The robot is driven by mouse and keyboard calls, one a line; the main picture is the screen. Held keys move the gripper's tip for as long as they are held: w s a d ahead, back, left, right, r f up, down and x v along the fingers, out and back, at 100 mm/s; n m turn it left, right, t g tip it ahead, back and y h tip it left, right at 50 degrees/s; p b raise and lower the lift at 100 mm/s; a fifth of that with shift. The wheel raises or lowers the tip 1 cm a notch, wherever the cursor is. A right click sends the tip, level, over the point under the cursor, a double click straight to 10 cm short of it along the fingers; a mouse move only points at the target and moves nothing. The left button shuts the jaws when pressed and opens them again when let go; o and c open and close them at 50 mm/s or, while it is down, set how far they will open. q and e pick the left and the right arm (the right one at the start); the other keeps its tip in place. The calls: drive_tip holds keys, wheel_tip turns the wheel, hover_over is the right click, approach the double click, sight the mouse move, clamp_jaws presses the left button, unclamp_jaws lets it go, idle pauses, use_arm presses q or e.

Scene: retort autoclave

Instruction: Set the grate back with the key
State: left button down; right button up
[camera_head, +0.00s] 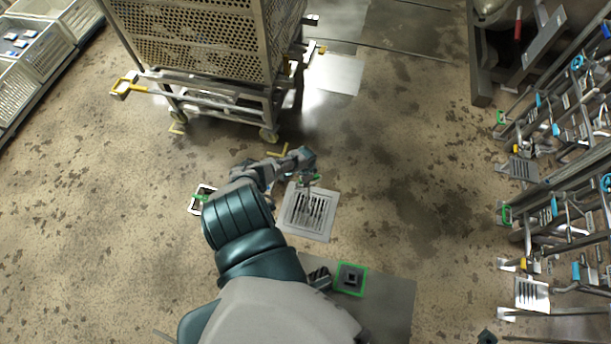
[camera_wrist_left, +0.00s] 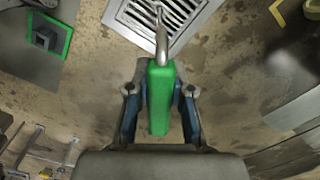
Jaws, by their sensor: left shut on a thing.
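The key has a green handle (camera_wrist_left: 160,100) and a thin metal shaft (camera_wrist_left: 161,38). My left gripper (camera_wrist_left: 160,88) is shut on the handle, one finger on each side. In the head view my left gripper (camera_head: 306,168) is just beyond the far edge of the grate, with a little of the green key (camera_head: 314,180) showing. The grate (camera_head: 310,212) is a pale square with dark slots at floor level, and it also shows in the wrist view (camera_wrist_left: 138,30). The shaft's end overlaps the grate in the wrist view; I cannot tell whether they touch.
A wheeled perforated cart (camera_head: 200,45) stands beyond the grate. A grey plate (camera_head: 390,300) with a green-framed square (camera_head: 350,279) lies on the near side. Metal racks (camera_head: 560,150) line the right, pale crates (camera_head: 40,50) the far left. Stained floor (camera_head: 430,170) between is clear.

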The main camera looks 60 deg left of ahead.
use_arm(q)
drive_tip(key=shift+w, duration=0.1)
drive_tip(key=shift+a+f+m+b, duration=0.2)
drive_tip(key=shift+m+b, duration=0.35)
drive_tip(key=shift+m, duration=1.15)
drive_tip(key=shift+r+m, duration=0.15)
drive_tip(key=shift+m, duration=0.25)
drive_tip(key=shift+w+d, duration=0.1)
drive_tip(key=shift+w, duration=0.05)
drive_tip(key=shift+m+b, duration=0.9)
drive_tip(key=shift+m, duration=0.3)
drive_tip(key=shift+w, duration=0.1)
drive_tip(key=shift+r+p, duration=0.75)
drive_tip(key=shift+p, duration=0.05)
